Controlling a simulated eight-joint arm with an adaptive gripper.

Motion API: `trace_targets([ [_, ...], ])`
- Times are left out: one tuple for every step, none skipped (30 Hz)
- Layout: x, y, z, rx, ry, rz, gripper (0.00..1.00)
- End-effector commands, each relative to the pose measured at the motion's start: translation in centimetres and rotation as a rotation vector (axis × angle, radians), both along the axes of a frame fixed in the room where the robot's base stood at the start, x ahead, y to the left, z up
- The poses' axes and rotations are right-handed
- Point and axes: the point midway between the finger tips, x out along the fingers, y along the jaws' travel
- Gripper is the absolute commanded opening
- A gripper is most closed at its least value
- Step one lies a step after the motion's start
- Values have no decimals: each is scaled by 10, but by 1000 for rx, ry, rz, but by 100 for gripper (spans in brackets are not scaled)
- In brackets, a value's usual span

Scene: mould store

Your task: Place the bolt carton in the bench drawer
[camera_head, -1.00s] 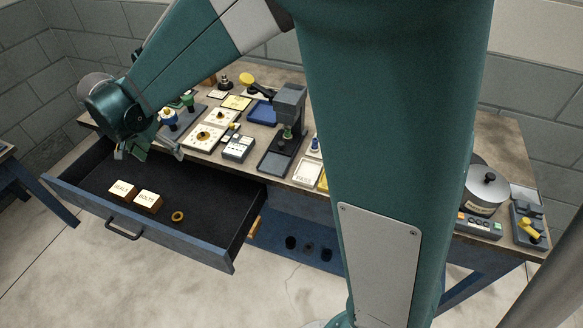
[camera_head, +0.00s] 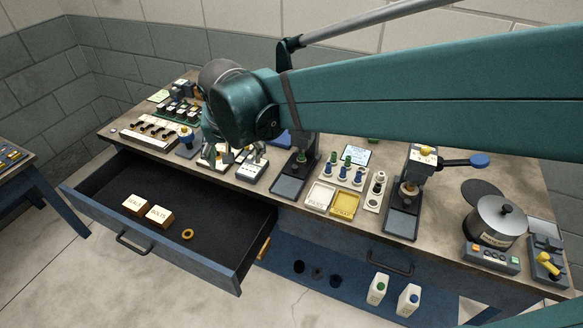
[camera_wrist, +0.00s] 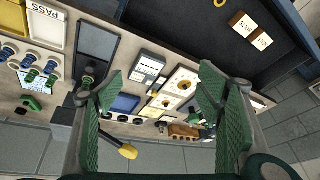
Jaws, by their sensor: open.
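The bolt carton (camera_head: 159,217) is a small brown box with a white label. It lies in the open bench drawer (camera_head: 205,267), beside the similar seals carton (camera_head: 134,204). In the wrist view the bolt carton (camera_wrist: 241,24) and the drawer (camera_wrist: 185,22) show at the upper right. My gripper (camera_head: 226,158) is above the bench top, behind the drawer and away from the carton. In the wrist view my gripper (camera_wrist: 160,88) has its green fingers wide apart with nothing between them.
A yellow ring (camera_head: 187,234) lies in the drawer near the bolt carton. The rest of the drawer floor is bare. The bench top (camera_head: 262,196) is crowded with presses, trays and switch boxes. A lidded pot (camera_head: 497,222) stands at its right end.

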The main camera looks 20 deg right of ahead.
Motion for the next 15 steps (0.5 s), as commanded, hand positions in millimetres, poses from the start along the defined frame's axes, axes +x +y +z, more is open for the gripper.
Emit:
trace_targets([
  [-8, -9, 2, 0, -7, 9, 66],
  [-12, -13, 3, -1, -10, 15, 66],
  [-18, -19, 4, -2, -15, 25, 66],
  [-23, -23, 6, -2, -19, 32, 66],
  [-27, -27, 7, -3, -23, 40, 66],
  [-32, -32, 8, -4, -30, 49, 66],
  [-37, -36, 8, -6, -34, 56, 66],
  [-41, -40, 9, -7, -38, 64, 66],
  [-47, -45, 10, -10, -44, 73, 66],
  [-52, -49, 10, -11, -48, 80, 66],
  [-55, -53, 11, -12, -54, 86, 66],
  [-62, -57, 11, -14, -59, 97, 66],
  [-66, -60, 11, -16, -63, 103, 66],
  [-71, -64, 11, -18, -69, 109, 66],
  [-76, -69, 11, -20, -75, 117, 66],
])
